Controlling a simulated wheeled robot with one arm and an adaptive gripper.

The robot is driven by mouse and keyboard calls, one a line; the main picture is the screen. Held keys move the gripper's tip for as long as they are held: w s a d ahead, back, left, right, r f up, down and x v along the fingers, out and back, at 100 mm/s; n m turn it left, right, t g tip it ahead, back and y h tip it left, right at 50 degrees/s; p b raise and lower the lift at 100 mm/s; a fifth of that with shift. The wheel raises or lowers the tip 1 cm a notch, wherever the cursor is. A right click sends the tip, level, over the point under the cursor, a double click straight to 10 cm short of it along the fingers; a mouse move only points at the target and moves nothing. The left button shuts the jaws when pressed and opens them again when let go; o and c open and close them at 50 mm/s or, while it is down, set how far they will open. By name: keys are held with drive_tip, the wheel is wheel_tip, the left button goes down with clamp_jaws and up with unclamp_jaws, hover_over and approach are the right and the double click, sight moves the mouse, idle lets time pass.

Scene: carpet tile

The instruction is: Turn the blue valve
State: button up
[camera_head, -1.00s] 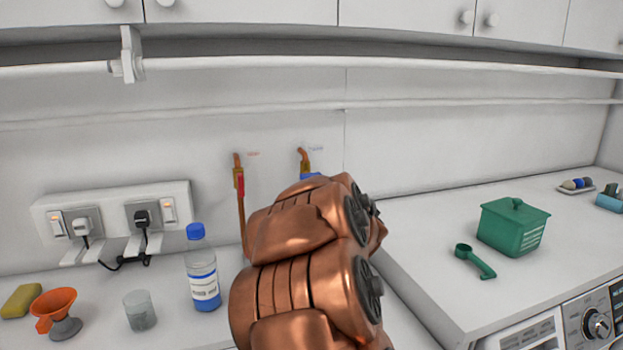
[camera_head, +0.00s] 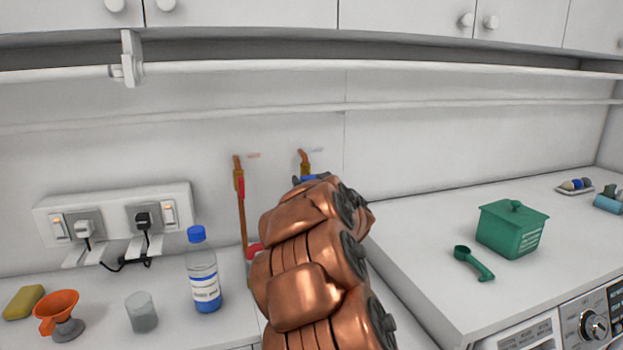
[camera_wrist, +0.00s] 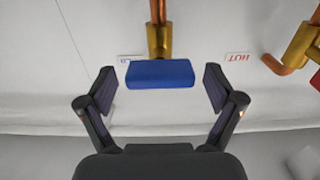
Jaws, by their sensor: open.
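The blue valve (camera_wrist: 160,74) has a flat blue handle on a brass fitting with a copper pipe. In the wrist view it sits between the two spread fingers of my gripper (camera_wrist: 160,92), with a gap on each side. My gripper is open and holds nothing. In the head view a small part of the blue handle (camera_head: 309,178) shows just above my copper-coloured arm, which hides most of the gripper. A red-handled valve (camera_head: 240,183) is on a copper pipe to the left.
A bottle with a blue cap (camera_head: 203,270), a grey cup (camera_head: 141,312) and an orange funnel (camera_head: 57,312) stand on the left counter. A green box (camera_head: 512,230) and green scoop (camera_head: 474,262) are on the right counter. A white rail (camera_head: 250,64) crosses the wall above.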

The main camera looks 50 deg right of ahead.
drive_tip(key=shift+w+d, duration=0.1)
drive_tip(key=shift+w, duration=0.2)
drive_tip(key=c, duration=1.1)
drive_tip(key=shift+f, duration=0.1)
drive_tip(key=shift+c, duration=0.2)
